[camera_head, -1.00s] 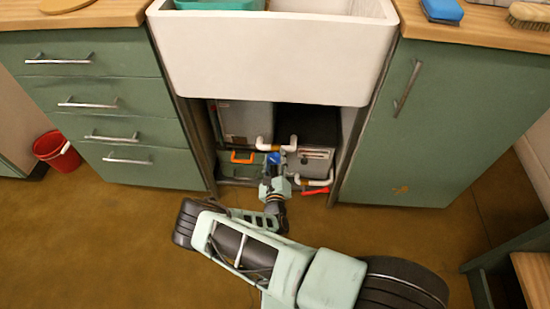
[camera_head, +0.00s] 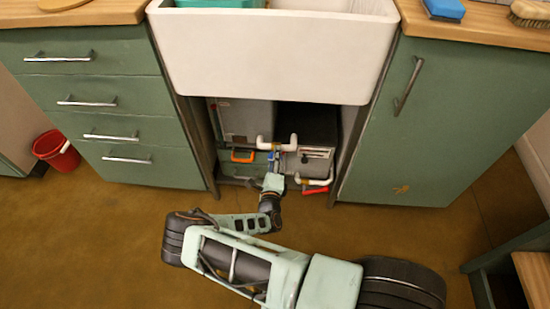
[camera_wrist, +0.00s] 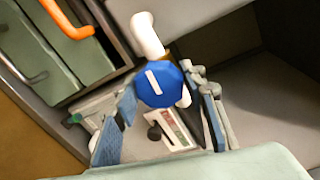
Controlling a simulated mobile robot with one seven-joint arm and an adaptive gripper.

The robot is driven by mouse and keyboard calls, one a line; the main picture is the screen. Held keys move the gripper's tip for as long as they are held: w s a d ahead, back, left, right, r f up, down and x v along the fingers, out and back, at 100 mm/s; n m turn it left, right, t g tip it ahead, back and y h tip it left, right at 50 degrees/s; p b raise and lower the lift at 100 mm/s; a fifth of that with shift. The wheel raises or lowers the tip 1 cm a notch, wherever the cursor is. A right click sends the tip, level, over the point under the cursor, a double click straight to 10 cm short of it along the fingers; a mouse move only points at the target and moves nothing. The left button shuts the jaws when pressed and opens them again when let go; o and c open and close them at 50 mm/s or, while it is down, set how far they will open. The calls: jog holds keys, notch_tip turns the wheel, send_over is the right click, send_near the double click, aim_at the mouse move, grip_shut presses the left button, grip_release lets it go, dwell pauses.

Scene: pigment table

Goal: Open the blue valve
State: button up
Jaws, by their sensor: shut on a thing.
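The blue valve (camera_wrist: 158,84) is a round blue knob with a white bar mark, on white pipe, in the wrist view. In the head view, my gripper (camera_head: 273,167) reaches into the opening under the sink and largely hides the knob.
White pipes (camera_head: 292,143) run across the opening under the sink (camera_head: 270,55). An orange handle (camera_head: 243,157) is left of my gripper, and a red handle (camera_head: 315,190) is at lower right. Green cabinets (camera_head: 460,120) flank the opening. A red bucket (camera_head: 57,150) stands far left.

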jog(key=shift+a, duration=0.1)
dwell(0.5)
jog(key=o, duration=1.2)
jog(key=shift+c, duration=0.2)
